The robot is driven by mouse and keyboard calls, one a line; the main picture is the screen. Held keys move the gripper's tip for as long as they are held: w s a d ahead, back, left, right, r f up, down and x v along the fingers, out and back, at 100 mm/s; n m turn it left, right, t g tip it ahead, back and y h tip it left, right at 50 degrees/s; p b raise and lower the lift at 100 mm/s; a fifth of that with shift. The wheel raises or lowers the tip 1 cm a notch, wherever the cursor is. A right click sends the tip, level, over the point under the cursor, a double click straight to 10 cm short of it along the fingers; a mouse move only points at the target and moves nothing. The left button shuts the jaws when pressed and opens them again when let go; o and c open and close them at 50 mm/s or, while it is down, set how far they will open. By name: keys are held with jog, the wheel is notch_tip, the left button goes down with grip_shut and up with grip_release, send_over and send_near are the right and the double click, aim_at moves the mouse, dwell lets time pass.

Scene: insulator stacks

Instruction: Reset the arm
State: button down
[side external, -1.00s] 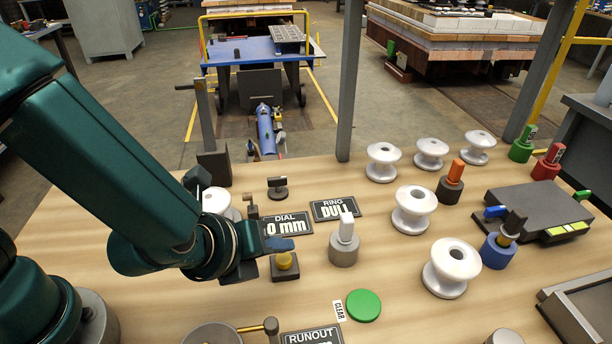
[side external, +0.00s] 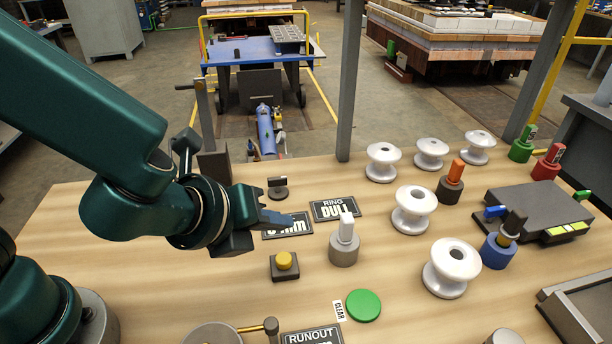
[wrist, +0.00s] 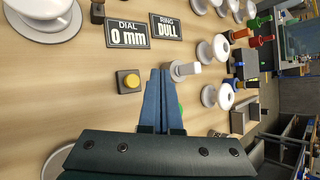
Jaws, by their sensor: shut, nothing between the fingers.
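My gripper (side external: 277,221) is above the left part of the wooden bench in the side view, in front of the DIAL plate and partly hiding its text. In the wrist view its two blue fingers (wrist: 161,88) lie together, with nothing between them. The yellow button (side external: 284,260) on its dark block is below and in front of the gripper, apart from it. In the wrist view the DIAL plate (wrist: 127,34) reads 0 mm and the RING plate (wrist: 167,28) reads DULL.
Several white insulators (side external: 411,209) stand on the right half of the bench. A grey post with a white top (side external: 344,244) is right of my gripper. A green button (side external: 363,305) lies nearer the front. A grey box (side external: 541,212) with coloured handles is at right.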

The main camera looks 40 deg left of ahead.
jog(key=s+a+r+n+y, duration=0.1)
jog(key=a+r+n+y, duration=0.1)
jog(key=a+r+n, duration=0.4)
jog(key=s+a+r+n+y, duration=0.1)
jog(key=a+r+n+y, duration=0.1)
jog(key=a+n, duration=0.65)
jog(key=s+d+f+n+g+h, duration=0.1)
jog(key=s+d+n+g+h, duration=0.1)
jog(key=s+n, duration=0.7)
jog(key=n+g+h, duration=0.1)
jog(key=n, duration=0.3)
jog(key=shift+s+d+f+g+h, duration=0.25)
jog(key=shift+s+f+g+h, duration=0.05)
jog(key=shift+f, duration=0.1)
